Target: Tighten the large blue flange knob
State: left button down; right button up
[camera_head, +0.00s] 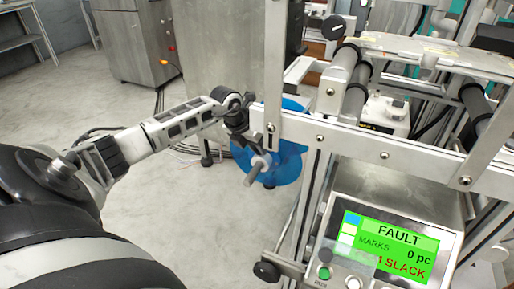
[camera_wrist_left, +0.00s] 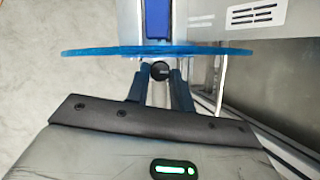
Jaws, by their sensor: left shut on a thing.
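In the left wrist view the flange (camera_wrist_left: 120,51) appears nearly edge-on, just beyond my fingertips. My left gripper (camera_head: 238,118) reaches the flange's upper left side. In the wrist view my left gripper (camera_wrist_left: 160,80) is shut with a dark round knob (camera_wrist_left: 160,70) between its fingers. The machine frame partly hides the disc. My right gripper is not in view.
A white metal frame (camera_head: 385,155) with rollers (camera_head: 355,98) stands right of the flange. Below it a control panel screen (camera_head: 390,245) reads FAULT, MARKS 0 pc and SLACK. A steel cabinet (camera_head: 140,45) stands behind. The floor (camera_head: 200,230) between my arm and the machine is clear.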

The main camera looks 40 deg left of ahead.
pick_arm(q)
jog(key=shift+a+m+h, duration=0.1)
jog(key=shift+m+h, duration=0.2)
jog(key=shift+m, duration=0.6)
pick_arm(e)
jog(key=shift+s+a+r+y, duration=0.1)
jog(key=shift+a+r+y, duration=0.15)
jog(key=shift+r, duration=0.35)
